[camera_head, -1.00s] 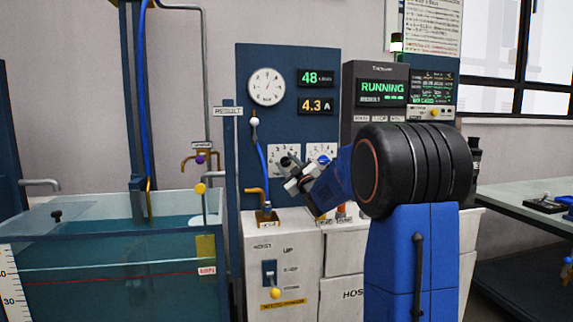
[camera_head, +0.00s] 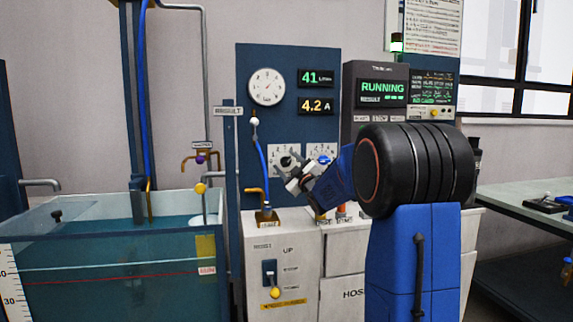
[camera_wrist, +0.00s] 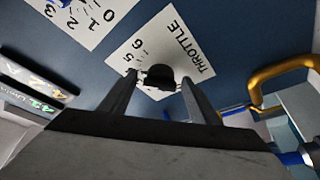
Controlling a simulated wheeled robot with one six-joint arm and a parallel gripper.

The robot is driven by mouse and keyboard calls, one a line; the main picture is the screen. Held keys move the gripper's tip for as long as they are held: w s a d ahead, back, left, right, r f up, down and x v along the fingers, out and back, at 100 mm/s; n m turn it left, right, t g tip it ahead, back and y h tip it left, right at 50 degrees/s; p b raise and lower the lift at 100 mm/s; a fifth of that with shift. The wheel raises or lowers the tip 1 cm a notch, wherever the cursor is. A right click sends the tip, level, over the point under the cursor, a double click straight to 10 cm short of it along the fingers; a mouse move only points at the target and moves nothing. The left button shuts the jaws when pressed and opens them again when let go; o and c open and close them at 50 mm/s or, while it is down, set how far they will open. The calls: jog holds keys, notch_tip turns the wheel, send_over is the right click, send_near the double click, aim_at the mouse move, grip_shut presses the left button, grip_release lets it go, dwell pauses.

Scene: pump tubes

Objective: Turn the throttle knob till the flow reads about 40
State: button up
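The black throttle knob (camera_wrist: 160,77) sits on the white THROTTLE dial plate (camera_wrist: 190,62) in the wrist view. My gripper (camera_wrist: 158,81) is open, with a finger on each side of the knob and a gap visible on both sides. In the head view my gripper (camera_head: 291,179) is just in front of and below the knob (camera_head: 285,161), on the blue panel. The green flow display (camera_head: 315,78) reads 41, and the amber display (camera_head: 315,106) reads 4.2 A.
A second dial plate (camera_head: 321,156) is right of the throttle plate. A round gauge (camera_head: 267,87) is above. The control box (camera_head: 382,88) shows RUNNING.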

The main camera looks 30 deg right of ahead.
jog(key=shift+s, duration=0.1)
jog(key=v, duration=1.7)
jog(key=shift+s+f, duration=0.1)
jog(key=shift+s, duration=0.05)
jog(key=s+a+f+m+g, duration=0.3)
jog(key=s+a+f+g, duration=0.2)
jog(key=s, duration=0.7)
jog(key=s+a+f+m+g, duration=0.3)
jog(key=s+a+f+g, duration=0.3)
jog(key=s+a+f, duration=0.4)
jog(key=s+a+f+m+g, duration=0.3)
jog(key=s+a+f+g, duration=0.2)
jog(key=s, duration=1)
notch_tip(320, 180, down, 3)
jog(key=shift+a, duration=1.15)
jog(key=shift+w, duration=0.1)
dwell(0.9)
